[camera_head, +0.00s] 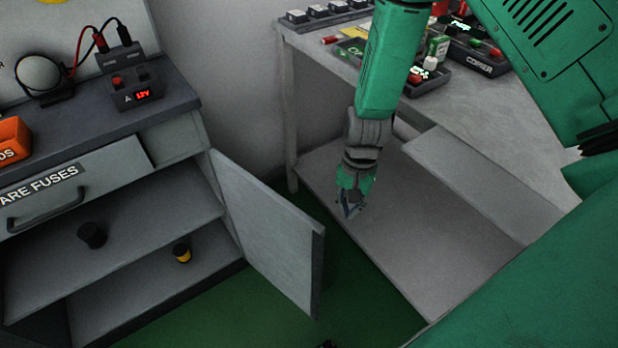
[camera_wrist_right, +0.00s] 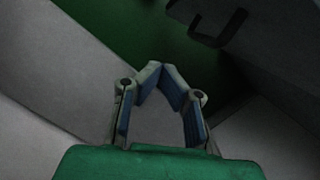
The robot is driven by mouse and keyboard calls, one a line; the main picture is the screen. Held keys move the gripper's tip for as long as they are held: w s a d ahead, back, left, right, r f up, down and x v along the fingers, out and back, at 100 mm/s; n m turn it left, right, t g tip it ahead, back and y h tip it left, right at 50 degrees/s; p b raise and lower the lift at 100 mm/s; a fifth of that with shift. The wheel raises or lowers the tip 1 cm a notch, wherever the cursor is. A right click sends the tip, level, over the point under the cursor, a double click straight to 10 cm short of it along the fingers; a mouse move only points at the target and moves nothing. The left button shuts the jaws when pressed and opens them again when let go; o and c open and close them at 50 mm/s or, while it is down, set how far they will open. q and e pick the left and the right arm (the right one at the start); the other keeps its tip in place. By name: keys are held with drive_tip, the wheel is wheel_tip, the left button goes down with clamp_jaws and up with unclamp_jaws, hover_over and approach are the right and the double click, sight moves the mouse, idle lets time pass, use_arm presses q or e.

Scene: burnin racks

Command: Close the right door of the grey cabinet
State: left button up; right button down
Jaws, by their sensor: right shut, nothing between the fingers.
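The grey cabinet (camera_head: 172,138) stands at the left in the head view. Its right door (camera_head: 268,232) is swung wide open, hinged at the cabinet's right front edge. My right gripper (camera_head: 349,210) is to the right of the door and apart from it, pointing down in front of the bench's lower shelf. In the right wrist view its fingertips (camera_wrist_right: 160,68) meet, with nothing between them. A dark handle (camera_wrist_right: 218,30) shows at the top right of that view; I cannot tell for sure what it belongs to. My left gripper is out of view.
Inside the cabinet are a black cylinder (camera_head: 92,235) and a yellow-black one (camera_head: 182,253). A drawer (camera_head: 75,185) above is labelled for fuses. A bench (camera_head: 480,120) with devices stands at the right, above a lower shelf (camera_head: 420,230). Green floor (camera_head: 305,205) lies between.

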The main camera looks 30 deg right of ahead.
drive_tip(key=w+r+m+y+p, duration=0.25)
drive_tip(key=w+r+p, duration=0.3)
drive_tip(key=r, duration=0.75)
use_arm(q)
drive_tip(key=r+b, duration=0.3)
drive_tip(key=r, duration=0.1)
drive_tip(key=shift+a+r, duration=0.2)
use_arm(e)
drive_tip(key=s+a+f, duration=0.2)
drive_tip(key=a+f, duration=0.7)
drive_tip(key=shift+f+m, duration=0.3)
drive_tip(key=shift+m, duration=0.05)
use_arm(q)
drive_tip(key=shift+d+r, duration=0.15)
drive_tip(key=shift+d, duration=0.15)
use_arm(e)
drive_tip(key=shift+s+d, duration=0.15)
drive_tip(key=shift+d, duration=0.15)
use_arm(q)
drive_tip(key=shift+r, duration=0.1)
